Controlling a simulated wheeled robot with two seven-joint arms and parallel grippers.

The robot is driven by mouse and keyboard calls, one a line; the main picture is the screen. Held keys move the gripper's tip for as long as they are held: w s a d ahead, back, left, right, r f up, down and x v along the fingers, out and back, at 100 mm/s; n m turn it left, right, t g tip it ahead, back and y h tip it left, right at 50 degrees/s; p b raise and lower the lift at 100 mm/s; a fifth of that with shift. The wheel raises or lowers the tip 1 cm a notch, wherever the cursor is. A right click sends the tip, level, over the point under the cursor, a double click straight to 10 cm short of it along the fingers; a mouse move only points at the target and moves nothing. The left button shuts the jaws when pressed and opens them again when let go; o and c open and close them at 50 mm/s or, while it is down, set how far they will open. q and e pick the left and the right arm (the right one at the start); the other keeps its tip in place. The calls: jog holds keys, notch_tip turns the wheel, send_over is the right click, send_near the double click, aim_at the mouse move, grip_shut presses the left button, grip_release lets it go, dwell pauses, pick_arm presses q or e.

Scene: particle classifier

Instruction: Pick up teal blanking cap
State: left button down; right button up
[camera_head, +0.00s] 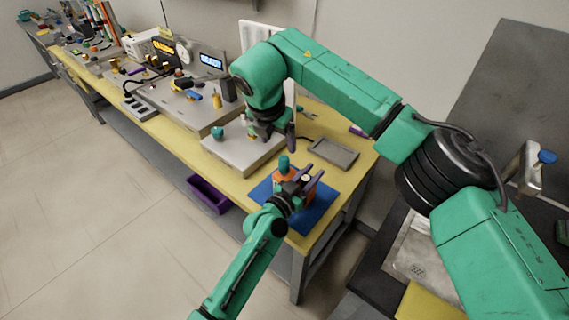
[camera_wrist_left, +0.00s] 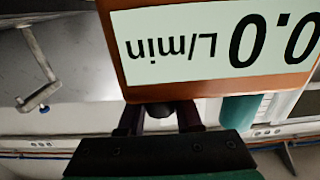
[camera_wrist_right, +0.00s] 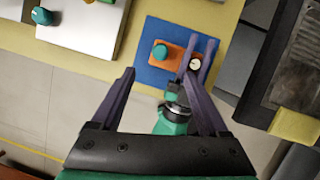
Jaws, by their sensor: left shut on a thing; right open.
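A teal cap-like cylinder (camera_head: 283,162) stands upright on an orange flow meter (camera_wrist_right: 165,63) on a blue mat. It also shows in the right wrist view (camera_wrist_right: 159,51) and beside the meter in the left wrist view (camera_wrist_left: 240,110). Another teal round piece (camera_head: 218,132) sits on a grey box; I cannot tell which is the blanking cap. The meter's display (camera_wrist_left: 215,45) reads 0.0 L/min. My right gripper (camera_wrist_right: 159,73) is open and empty above the mat, apart from the teal cylinder.
The blue mat (camera_head: 313,216) lies at the near end of the yellow bench. A grey tray (camera_head: 333,152) and the grey box (camera_head: 235,155) stand beside it. A purple bin (camera_head: 208,195) lies below the bench. Instruments crowd the far bench.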

aim_at(284, 158)
jog(key=shift+n+h, duration=0.3)
jog(key=x, duration=1.1)
jog(key=shift+w+a+f, duration=0.1)
jog(key=shift+w+f, duration=0.15)
jog(key=shift+w, duration=0.1)
grip_shut()
